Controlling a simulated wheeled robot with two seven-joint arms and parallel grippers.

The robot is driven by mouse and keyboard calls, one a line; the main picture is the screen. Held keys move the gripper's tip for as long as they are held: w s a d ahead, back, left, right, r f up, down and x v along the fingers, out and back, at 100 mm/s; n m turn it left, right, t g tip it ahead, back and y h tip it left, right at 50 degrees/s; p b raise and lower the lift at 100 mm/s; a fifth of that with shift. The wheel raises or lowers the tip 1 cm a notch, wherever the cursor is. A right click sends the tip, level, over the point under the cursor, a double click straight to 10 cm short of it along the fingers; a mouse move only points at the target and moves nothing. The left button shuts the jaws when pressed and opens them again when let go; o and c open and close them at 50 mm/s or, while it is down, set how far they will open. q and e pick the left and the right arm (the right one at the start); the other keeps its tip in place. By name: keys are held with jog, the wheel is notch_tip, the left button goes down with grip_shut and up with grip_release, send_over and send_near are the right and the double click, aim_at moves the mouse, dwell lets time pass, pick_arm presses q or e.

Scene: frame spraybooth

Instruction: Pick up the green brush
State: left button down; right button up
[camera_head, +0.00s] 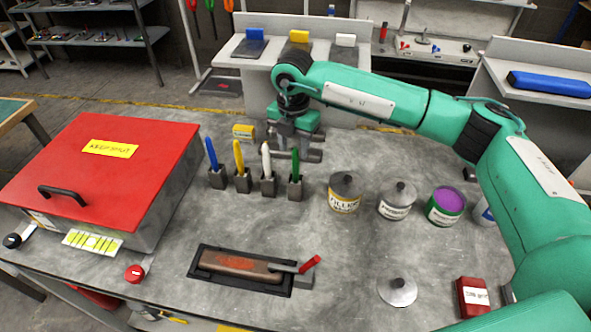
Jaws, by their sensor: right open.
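The green brush (295,165) stands upright in a small dark holder, rightmost in a row on the grey worktable (225,285). A blue brush (211,154), a yellow brush (239,158) and a white brush (266,160) stand in like holders to its left. My right gripper (308,155) is open, just behind and above the green brush. I cannot tell from this view whether a finger touches the handle. The brush's lower end is hidden in its holder. My left gripper is not in view.
A red-lidded box (107,145) fills the table's left side. Several cans, among them a filler can (344,193) and an open purple paint can (445,205), stand right of the brushes. A dark recess with a brown block (240,265) lies in front. A loose lid (397,291) lies front right.

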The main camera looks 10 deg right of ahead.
aim_at(296, 162)
jog(key=shift+s+f+p, duration=0.1)
jog(key=shift+f+p, duration=0.25)
jog(key=shift+f, duration=0.1)
jog(key=f, duration=0.1)
jog(key=f+p, duration=0.2)
jog(key=f, duration=0.1)
jog(key=shift+s+d+f, duration=0.1)
jog(key=shift+d, duration=0.15)
jog(key=shift+f, duration=0.2)
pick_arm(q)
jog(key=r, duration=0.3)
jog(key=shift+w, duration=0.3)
pick_arm(e)
grip_shut()
